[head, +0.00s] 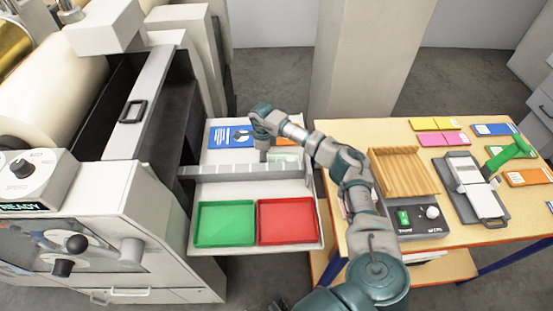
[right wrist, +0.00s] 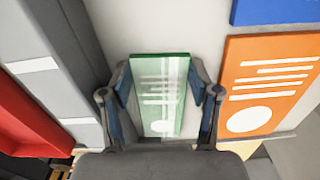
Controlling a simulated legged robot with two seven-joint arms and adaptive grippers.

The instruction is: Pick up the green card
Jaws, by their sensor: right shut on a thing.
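The green card (right wrist: 163,68) has white lines and a white circle and lies between the fingers of my right gripper (right wrist: 162,98) in the right wrist view. The fingers are shut on its two long sides. In the head view, the pale card (head: 287,156) shows beside my right gripper (head: 264,157), over the white tabletop behind a grey bar. My arm partly covers it. Whether the card touches the surface is hard to tell. My left gripper is not in view.
A blue card (head: 230,137) and an orange card (right wrist: 266,85) lie close by. A grey bar (head: 240,172) separates them from a green tray (head: 225,222) and a red tray (head: 287,220). A wooden table (head: 350,135) at right holds several cards and a wooden box (head: 404,172).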

